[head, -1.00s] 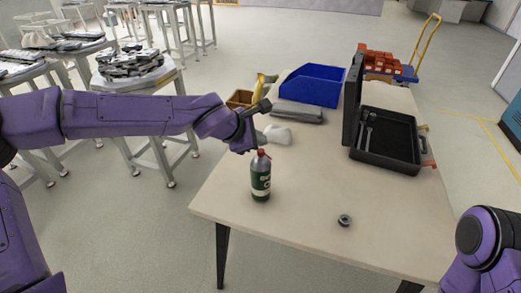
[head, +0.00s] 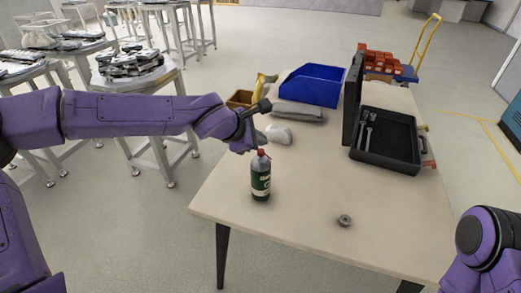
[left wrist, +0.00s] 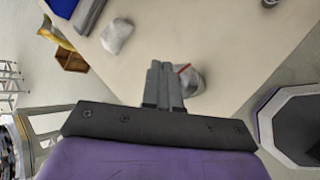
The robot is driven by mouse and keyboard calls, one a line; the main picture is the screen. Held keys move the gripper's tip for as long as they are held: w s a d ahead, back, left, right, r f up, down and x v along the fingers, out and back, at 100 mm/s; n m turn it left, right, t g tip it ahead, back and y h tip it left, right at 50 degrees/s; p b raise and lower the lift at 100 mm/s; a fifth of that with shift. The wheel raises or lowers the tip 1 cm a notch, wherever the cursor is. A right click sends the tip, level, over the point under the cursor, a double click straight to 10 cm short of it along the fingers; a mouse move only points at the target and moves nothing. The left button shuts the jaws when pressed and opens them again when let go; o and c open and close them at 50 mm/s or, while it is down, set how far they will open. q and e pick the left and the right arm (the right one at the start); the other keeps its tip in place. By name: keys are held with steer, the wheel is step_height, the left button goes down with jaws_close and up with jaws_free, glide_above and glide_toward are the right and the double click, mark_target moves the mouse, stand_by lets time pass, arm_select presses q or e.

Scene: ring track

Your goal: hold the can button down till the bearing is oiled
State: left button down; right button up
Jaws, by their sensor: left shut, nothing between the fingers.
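The oil can (head: 260,180), a dark bottle with a green and white label and a red top, stands upright on the table. The bearing (head: 344,221), a small grey ring, lies on the table to its right, apart from the can. My left gripper (head: 252,148) is shut and empty, close beside the can's top. In the left wrist view the closed fingers (left wrist: 163,80) partly cover the can (left wrist: 194,82), and its red part shows next to them. I cannot tell whether the fingertips touch the button. My right gripper is out of view.
An open black toolbox (head: 388,143) stands at the right of the table. A blue bin (head: 312,86), a grey block (head: 298,112), a white cloth-like lump (head: 278,135) and a small brown box (head: 240,98) lie at the back. The table's front is clear around the bearing.

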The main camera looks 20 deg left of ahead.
mark_target(259, 152)
arm_select(q)
steer(key=shift+f, duration=0.15)
steer(key=shift+f, duration=0.3)
steer(key=shift+f+b, duration=0.3)
steer(key=shift+f, duration=0.25)
stand_by(0.5)
steer(key=shift+r, duration=0.1)
stand_by(0.8)
steer(key=shift+r+p, duration=0.9)
steer(key=shift+p, duration=0.25)
step_height(259, 152, up, 5)
steer(key=p, duration=0.5)
steer(key=shift+r+p, duration=0.1)
steer(key=shift+p, duration=0.3)
